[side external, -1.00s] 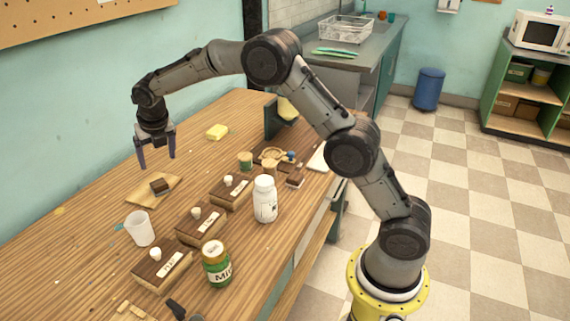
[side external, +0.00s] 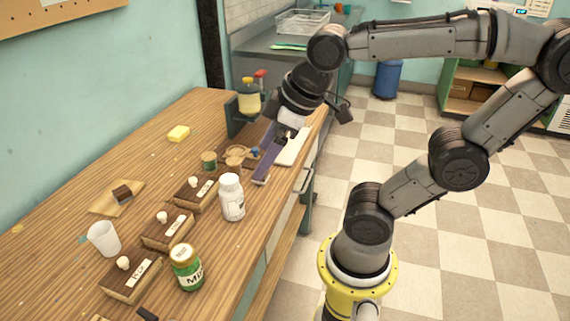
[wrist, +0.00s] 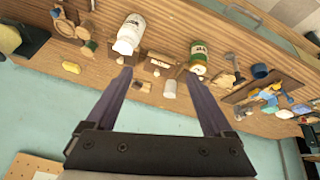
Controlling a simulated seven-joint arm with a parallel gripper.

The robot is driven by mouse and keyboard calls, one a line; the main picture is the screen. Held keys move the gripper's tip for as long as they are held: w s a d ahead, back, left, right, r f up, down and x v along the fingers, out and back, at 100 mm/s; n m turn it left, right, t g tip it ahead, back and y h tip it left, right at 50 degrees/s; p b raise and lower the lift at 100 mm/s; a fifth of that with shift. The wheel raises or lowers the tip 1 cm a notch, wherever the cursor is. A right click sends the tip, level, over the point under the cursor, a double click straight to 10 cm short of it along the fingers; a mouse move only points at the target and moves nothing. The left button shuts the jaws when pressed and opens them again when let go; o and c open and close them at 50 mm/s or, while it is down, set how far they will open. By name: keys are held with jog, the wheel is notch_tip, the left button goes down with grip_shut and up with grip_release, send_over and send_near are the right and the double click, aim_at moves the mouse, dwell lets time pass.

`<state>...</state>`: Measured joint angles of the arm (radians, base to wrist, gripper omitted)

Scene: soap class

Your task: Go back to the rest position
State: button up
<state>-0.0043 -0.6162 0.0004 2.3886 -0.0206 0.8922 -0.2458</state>
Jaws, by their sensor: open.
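My gripper (side external: 272,165) hangs above the right edge of the wooden table (side external: 90,165), near the yellow-filled dispenser. Its long purple fingers are apart. In the wrist view my gripper (wrist: 158,77) is open with nothing between the fingers, facing the table from some distance. The arm is bent up and over to the right in the side view. A small dark brown block (side external: 122,194) lies on a tan sheet (side external: 103,206) at the table's left, apart from the gripper.
A white bottle (side external: 232,197), a green-labelled jar (side external: 186,267) and a white cup (side external: 103,238) stand on the table. Several labelled wooden boxes (side external: 168,230) line its middle. A yellow soap bar (side external: 178,133) lies farther back. Open floor (side external: 440,255) is right of the table.

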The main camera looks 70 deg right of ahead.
jog(key=s+f+m, duration=0.1)
jog(key=s, duration=0.1)
jog(key=s+f+m, duration=0.1)
jog(key=m, duration=0.1)
jog(key=shift+s+a, duration=0.15)
jog(key=shift+s, duration=0.2)
